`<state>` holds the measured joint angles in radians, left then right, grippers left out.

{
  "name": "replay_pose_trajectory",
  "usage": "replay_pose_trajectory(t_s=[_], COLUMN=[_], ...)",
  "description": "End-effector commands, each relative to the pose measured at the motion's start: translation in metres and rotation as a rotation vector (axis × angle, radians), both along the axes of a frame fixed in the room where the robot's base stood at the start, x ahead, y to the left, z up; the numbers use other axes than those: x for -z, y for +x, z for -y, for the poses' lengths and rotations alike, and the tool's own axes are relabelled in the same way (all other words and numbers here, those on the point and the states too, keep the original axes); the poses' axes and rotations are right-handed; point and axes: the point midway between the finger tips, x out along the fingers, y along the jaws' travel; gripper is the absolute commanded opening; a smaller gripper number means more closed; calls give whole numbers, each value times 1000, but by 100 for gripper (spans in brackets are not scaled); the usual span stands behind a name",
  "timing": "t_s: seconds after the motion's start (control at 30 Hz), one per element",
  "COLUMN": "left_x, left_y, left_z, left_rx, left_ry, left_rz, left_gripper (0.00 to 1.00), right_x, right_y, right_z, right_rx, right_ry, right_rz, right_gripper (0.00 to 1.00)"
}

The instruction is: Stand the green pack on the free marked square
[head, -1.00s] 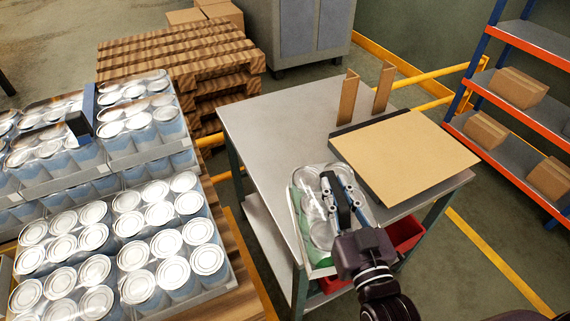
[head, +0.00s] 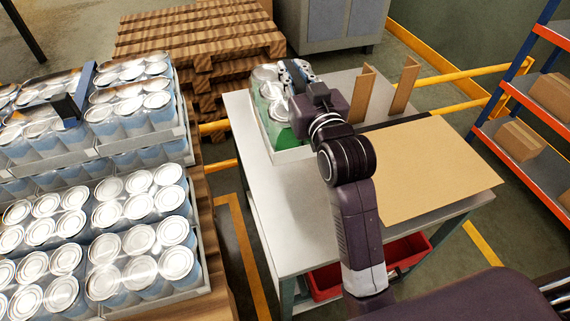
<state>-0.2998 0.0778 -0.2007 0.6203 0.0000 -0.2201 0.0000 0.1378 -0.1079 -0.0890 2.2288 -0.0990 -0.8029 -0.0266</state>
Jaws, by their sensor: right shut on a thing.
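The green pack (head: 264,108) is a tray of silver-topped cans with green sides, at the back left corner of the grey table (head: 310,190). My right gripper (head: 296,76) is shut on it from above, and my right arm reaches across the table and hides part of it. The pack looks upright; I cannot tell if it touches the table or hangs just above it. I cannot make out the free marked square. My left gripper is not in view.
A tan board (head: 430,165) lies on the table's right side, with two brown upright angle pieces (head: 404,85) behind it. Packs of blue cans (head: 140,225) fill the left. A pallet stack (head: 200,40) stands behind; a shelf (head: 530,115) is at right.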

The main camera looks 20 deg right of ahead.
Motion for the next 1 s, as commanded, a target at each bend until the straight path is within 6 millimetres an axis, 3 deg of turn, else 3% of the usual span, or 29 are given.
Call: replay_pose_trajectory(t_s=[0.1, 0.27, 0.8, 1.0], left_x=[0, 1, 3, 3], left_y=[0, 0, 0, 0], left_z=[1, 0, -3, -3], left_rx=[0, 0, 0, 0], left_ry=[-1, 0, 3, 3], left_rz=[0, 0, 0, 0], left_gripper=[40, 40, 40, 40], right_x=[-15, -10, 106, 133], right_y=[5, 8, 8, 8], right_z=[0, 0, 0, 0], right_rx=[0, 0, 1, 1], right_ry=[1, 1, -1, 0], right_rz=[14, 7, 5, 10], right_gripper=[0, 0, 0, 0])
